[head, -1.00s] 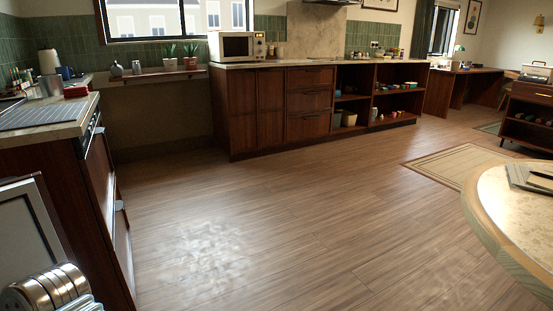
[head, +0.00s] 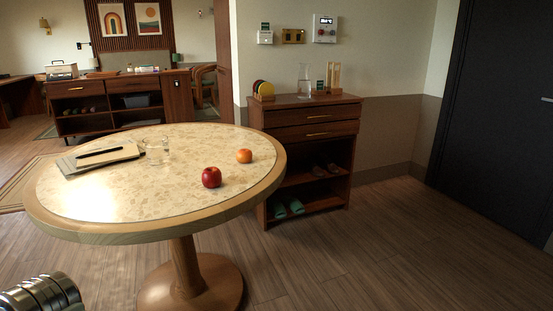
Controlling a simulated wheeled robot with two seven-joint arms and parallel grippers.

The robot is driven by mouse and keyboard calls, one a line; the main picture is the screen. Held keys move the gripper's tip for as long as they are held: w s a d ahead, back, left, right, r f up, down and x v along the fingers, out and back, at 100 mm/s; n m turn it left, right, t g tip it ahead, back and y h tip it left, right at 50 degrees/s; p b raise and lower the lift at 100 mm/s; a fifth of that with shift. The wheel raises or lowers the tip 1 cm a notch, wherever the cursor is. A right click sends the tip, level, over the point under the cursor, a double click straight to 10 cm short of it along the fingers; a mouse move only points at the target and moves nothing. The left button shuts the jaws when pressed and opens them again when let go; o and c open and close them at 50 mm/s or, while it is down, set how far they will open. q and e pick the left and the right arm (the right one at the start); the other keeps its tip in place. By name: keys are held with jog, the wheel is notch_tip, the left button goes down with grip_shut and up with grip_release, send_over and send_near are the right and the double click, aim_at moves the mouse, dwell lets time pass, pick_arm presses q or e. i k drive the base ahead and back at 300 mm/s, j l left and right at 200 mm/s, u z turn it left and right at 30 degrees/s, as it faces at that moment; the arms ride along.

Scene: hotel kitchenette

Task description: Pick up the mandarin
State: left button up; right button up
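The mandarin (head: 244,156) is a small orange fruit on the right part of the round table (head: 110,225). A red apple (head: 211,177) sits just in front of it and to its left, apart from it. Nothing touches the mandarin. A metallic, ringed part of my own body shows at the lower left corner, well away from the mandarin. Neither of my grippers is in view.
A glass (head: 157,151) and a notepad with a pen (head: 99,155) are on the table. A wooden cabinet (head: 309,150) with a carafe (head: 304,80) on top stands close behind the table's right side. The floor (head: 400,250) at right is clear.

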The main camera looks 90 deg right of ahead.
aim_at(244, 156)
jog(key=z, duration=2.55)
jog(key=l+u, duration=0.2)
jog(key=u, duration=0.15)
jog(key=l+u, duration=0.2)
jog(key=u, duration=0.15)
jog(key=l+u, duration=0.2)
jog(key=u, duration=0.15)
